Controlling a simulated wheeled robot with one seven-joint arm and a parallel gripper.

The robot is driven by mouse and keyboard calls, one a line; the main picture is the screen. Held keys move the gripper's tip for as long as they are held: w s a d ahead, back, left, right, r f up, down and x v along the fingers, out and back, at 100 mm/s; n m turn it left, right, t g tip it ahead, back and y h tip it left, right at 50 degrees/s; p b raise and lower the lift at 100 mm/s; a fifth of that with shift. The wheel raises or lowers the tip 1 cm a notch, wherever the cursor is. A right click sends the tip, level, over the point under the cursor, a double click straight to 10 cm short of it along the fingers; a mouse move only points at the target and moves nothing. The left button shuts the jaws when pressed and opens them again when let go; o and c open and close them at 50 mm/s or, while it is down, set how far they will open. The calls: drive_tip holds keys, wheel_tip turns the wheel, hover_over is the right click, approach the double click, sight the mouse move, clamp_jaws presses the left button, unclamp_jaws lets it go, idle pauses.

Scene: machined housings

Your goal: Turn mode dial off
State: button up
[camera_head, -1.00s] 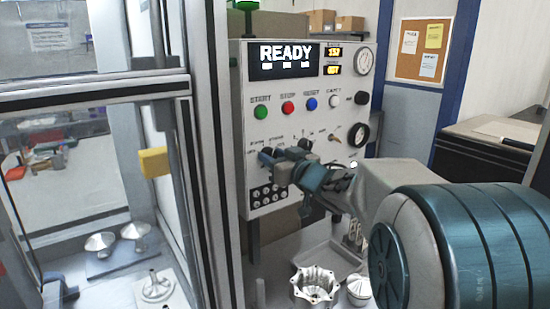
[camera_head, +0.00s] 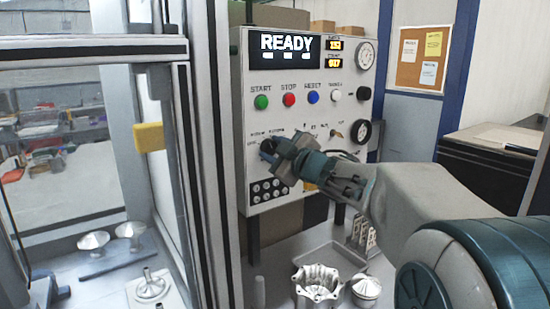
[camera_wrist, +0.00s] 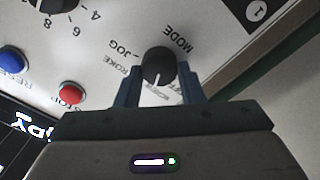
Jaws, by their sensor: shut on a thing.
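The mode dial (camera_wrist: 159,66) is a round black knob with a white pointer line, on the white control panel (camera_head: 240,110). In the wrist view the word MODE and the label JOG show beside it; other labels are partly hidden by my fingers. My gripper (camera_wrist: 163,88) has its two blue fingers on either side of the dial and is shut on it. In the head view my gripper (camera_head: 270,152) is at the panel's lower left, and it covers most of the dial. The panel's screen (camera_head: 285,55) reads READY.
Green START (camera_head: 261,102), red STOP (camera_head: 288,99) and blue RESET (camera_head: 312,97) buttons sit above my gripper. A block of black buttons (camera_head: 266,189) is just below. A glass-doored machine frame (camera_head: 205,150) stands close on the left. Metal housings (camera_head: 316,284) lie below.

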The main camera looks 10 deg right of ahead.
drive_tip(key=n+b, duration=0.1)
drive_tip(key=n, duration=0.2)
drive_tip(key=n+b, duration=0.1)
drive_tip(key=shift+f+n+b, duration=0.3)
drive_tip(key=n+b, duration=0.2)
drive_tip(key=n, duration=0.2)
drive_tip(key=shift+r+n, duration=0.1)
drive_tip(key=shift+n, duration=0.2)
drive_tip(key=o, duration=1)
drive_tip(key=v, duration=1.4)
drive_tip(key=shift+a, duration=0.1)
